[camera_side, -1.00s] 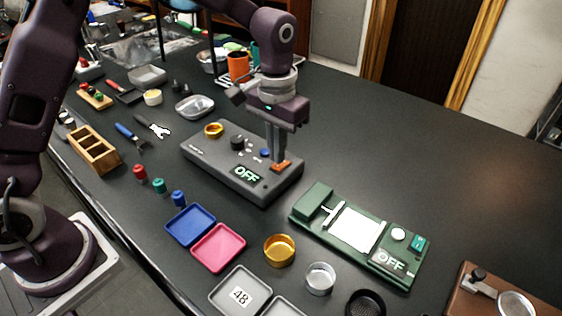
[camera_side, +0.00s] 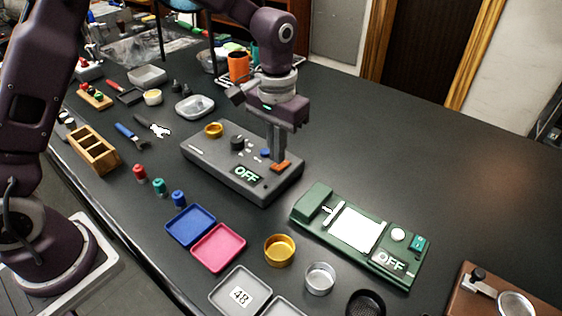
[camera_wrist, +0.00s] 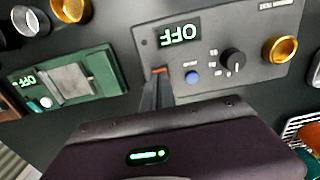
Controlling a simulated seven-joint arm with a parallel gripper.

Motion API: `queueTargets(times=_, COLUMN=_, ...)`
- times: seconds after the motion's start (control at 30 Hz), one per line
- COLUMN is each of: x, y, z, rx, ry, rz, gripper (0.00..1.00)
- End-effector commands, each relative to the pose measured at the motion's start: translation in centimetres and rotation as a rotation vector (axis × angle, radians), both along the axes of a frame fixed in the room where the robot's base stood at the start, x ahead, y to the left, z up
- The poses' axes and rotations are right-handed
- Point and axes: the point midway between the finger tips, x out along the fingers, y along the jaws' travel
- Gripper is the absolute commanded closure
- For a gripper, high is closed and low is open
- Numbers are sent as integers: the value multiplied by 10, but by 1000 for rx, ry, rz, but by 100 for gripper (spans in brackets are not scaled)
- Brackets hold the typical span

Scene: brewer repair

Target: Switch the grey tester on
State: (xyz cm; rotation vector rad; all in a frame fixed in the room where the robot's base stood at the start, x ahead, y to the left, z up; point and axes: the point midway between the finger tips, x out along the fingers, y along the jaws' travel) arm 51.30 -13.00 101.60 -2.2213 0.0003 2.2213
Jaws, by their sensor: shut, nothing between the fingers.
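The grey tester (camera_side: 215,165) lies flat on the dark table, and its display (camera_side: 246,175) reads OFF. An orange rocker switch (camera_side: 281,166) sits at its right end. My gripper (camera_side: 277,158) is shut and empty, pointing down with its tips at or just above this switch; I cannot tell whether they touch. In the wrist view the fingertips (camera_wrist: 159,75) cover most of the orange switch. The tester also carries a black knob (camera_wrist: 232,58), a blue button (camera_wrist: 193,77) and a gold ring (camera_wrist: 280,49).
A green device (camera_side: 325,205), also reading OFF, lies right of the tester. Blue (camera_side: 191,224) and pink (camera_side: 219,247) trays and a gold cup (camera_side: 279,250) stand in front. A wooden box (camera_side: 96,150) is at left.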

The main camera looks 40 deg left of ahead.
Motion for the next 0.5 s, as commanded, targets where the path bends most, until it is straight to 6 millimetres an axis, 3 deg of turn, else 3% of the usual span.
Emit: queueTargets(times=0.5, x=0, y=0, z=-5, rx=0, ry=1, rz=0, gripper=100)
